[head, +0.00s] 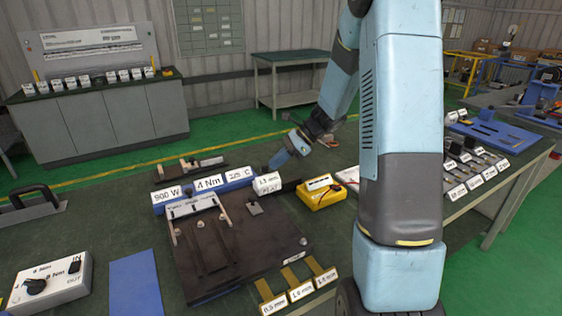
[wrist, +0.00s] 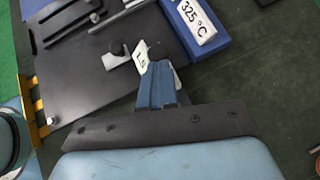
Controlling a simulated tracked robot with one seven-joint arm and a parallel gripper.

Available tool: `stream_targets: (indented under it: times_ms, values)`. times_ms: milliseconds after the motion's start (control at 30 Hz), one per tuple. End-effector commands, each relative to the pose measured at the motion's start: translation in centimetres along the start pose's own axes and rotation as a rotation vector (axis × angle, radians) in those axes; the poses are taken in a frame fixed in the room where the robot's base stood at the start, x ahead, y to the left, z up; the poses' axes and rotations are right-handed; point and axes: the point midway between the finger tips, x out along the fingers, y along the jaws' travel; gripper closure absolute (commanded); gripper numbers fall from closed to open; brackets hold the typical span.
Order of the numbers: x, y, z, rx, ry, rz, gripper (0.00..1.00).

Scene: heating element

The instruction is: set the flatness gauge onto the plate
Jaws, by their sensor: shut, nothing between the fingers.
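A dark flat plate (head: 240,262) lies on the green bench in the middle of the head view; it also shows at upper left in the wrist view (wrist: 95,75). A pale labelled bar (head: 192,206) with small legs stands at the plate's back left; it may be the flatness gauge, but its print is too small to read surely. My gripper (head: 276,162) is above the bench behind the plate's back right corner, apart from that bar. In the wrist view its blue fingers (wrist: 156,82) are together and empty, beside a white tag (wrist: 142,60) and a dark knob.
A blue block (head: 240,177) with white labels runs along the plate's back edge. A yellow box (head: 322,194) stands right of it. Yellow tagged strips (head: 298,284) lie at front right. A grey control box (head: 48,283) and blue mat (head: 135,283) are at front left.

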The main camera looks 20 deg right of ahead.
Motion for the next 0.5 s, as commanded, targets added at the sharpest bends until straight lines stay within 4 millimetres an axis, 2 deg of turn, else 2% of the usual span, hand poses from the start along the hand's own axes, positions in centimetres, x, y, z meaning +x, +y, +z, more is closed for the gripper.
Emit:
stream_targets:
  times_ms: [133,500]
  values:
    - [1.1,0.4,1.1,-0.003,-0.002,0.005,1.0]
    - [1.4,0.5,1.2,-0.003,-0.008,0.013,1.0]
